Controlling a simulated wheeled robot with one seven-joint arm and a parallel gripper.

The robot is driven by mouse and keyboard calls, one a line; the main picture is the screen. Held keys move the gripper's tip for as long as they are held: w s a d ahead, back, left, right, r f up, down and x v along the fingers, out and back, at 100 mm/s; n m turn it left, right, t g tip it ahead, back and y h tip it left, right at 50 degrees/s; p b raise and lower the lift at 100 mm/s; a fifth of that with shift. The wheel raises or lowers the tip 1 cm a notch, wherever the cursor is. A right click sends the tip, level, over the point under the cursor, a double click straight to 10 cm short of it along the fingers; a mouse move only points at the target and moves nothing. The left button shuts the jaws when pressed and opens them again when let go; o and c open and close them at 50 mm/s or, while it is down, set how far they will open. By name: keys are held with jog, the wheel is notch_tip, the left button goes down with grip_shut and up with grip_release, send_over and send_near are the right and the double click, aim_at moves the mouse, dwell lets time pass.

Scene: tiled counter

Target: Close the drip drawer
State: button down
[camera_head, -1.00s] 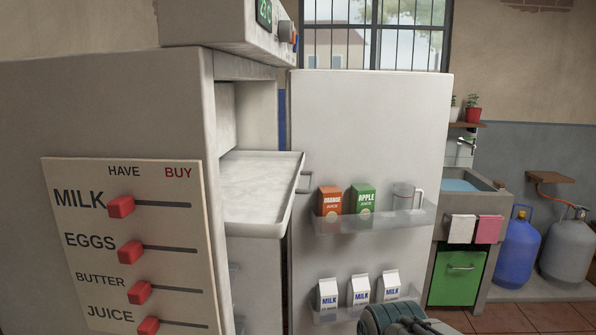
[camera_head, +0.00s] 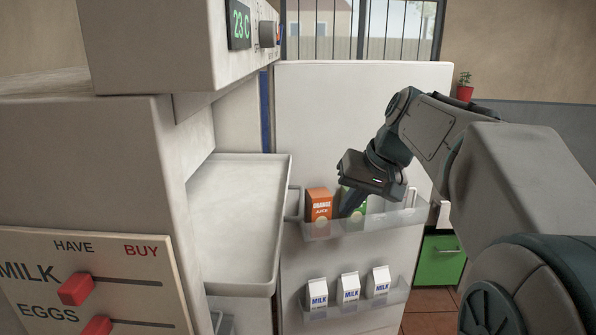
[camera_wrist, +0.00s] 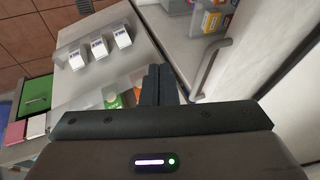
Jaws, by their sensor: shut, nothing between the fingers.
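The drip drawer (camera_head: 236,212) is a shallow white tray pulled out of the fridge, below the overhanging panel with the green display. Its bar handle (camera_head: 293,203) is on its front end, facing the open door. In the wrist view the handle (camera_wrist: 211,66) is a grey bar right of my fingers. My gripper (camera_head: 347,208) is shut and empty, pointing down, right of the handle and apart from it, in front of the juice cartons. The wrist view shows its closed fingers (camera_wrist: 158,84).
The open fridge door (camera_head: 365,110) stands behind, with a clear upper shelf holding an orange juice carton (camera_head: 318,205) and a partly hidden green carton. Milk cartons (camera_head: 350,288) stand on the lower shelf. A slider board (camera_head: 100,275) is at lower left.

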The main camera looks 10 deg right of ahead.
jog(key=w+d+r+p, duration=0.2)
jog(key=w+r, duration=0.1)
jog(key=r, duration=0.4)
jog(key=w+a+f+p, duration=0.1)
jog(key=w+a+f, duration=0.4)
jog(key=a+f, duration=0.2)
notch_tip(320, 180, down, 2)
jog(key=shift+w+t+y, duration=0.25)
jog(key=shift+t+y, duration=0.05)
jog(key=shift+t, duration=0.1)
jog(key=shift+a, duration=0.1)
